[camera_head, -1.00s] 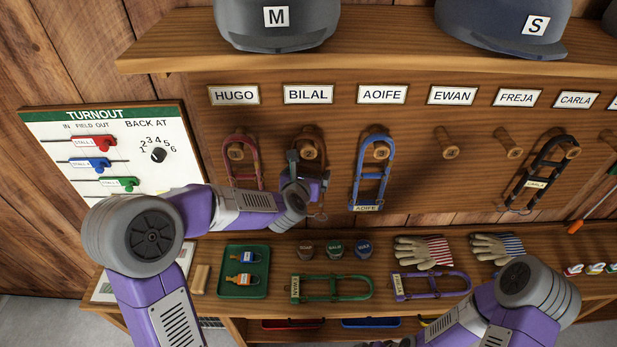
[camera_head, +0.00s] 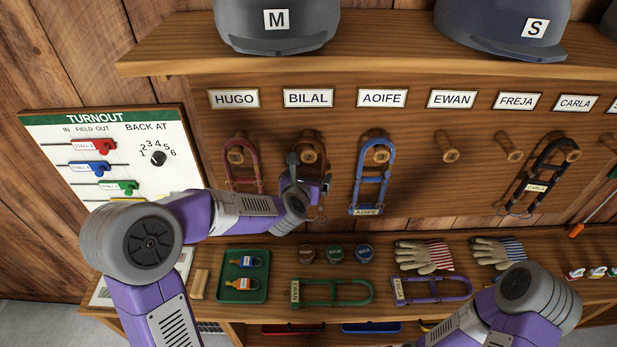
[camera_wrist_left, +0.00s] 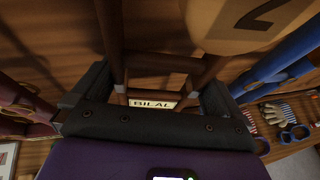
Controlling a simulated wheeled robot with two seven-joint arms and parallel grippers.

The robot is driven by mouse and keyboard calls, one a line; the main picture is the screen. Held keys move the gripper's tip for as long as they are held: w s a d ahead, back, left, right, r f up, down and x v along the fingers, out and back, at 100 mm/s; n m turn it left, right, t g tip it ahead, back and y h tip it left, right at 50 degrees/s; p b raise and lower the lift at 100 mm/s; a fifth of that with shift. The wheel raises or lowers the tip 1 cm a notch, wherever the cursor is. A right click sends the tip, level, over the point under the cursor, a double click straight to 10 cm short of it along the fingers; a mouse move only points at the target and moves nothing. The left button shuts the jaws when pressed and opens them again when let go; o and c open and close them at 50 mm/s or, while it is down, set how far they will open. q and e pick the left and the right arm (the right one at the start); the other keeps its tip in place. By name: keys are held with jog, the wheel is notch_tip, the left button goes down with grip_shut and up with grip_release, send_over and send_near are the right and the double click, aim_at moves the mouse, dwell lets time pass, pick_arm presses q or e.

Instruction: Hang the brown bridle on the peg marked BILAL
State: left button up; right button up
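My left gripper (camera_head: 309,175) is at the wooden peg (camera_head: 308,153) under the BILAL label (camera_head: 308,98). The brown bridle shows in the left wrist view as straps with a crossbar (camera_wrist_left: 160,58) and a BILAL tag (camera_wrist_left: 153,103). Its two side straps run between my left fingers (camera_wrist_left: 155,90), which look close against them, one on each side. In the head view the gripper covers most of the bridle. The straps are around or right beside the peg; I cannot tell whether the crown rests on it. My right arm (camera_head: 525,300) is at lower right, its gripper out of view.
A red bridle (camera_head: 236,180) hangs left under HUGO, a blue one (camera_head: 370,185) right under AOIFE. The EWAN (camera_head: 450,156) and FREJA (camera_head: 515,150) pegs are empty. A helmet shelf (camera_head: 380,45) juts out above. Below, the bench holds a green bridle (camera_head: 330,292) and gloves (camera_head: 425,257).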

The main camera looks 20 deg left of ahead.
pick_arm(q)
jog(key=shift+v, duration=3.85)
jog(key=s+d+f+m+g+h+b, duration=0.1)
jog(key=s+d+f+m+g, duration=0.15)
jog(key=f+m, duration=0.8)
jog(key=s+d+f+m+g+h+b, duration=0.15)
jog(key=s+f+m+g, duration=0.35)
jog(key=f, duration=1)
jog(key=s+d+f+m+g+h+b, duration=0.1)
jog(key=s+f+m+g, duration=0.4)
jog(key=s+f+m, duration=1.2)
jog(key=shift+d+m+g+h, duration=0.35)
jog(key=shift+d+m+h, duration=0.15)
jog(key=shift+d, duration=0.45)
jog(key=shift+s+f, duration=0.1)
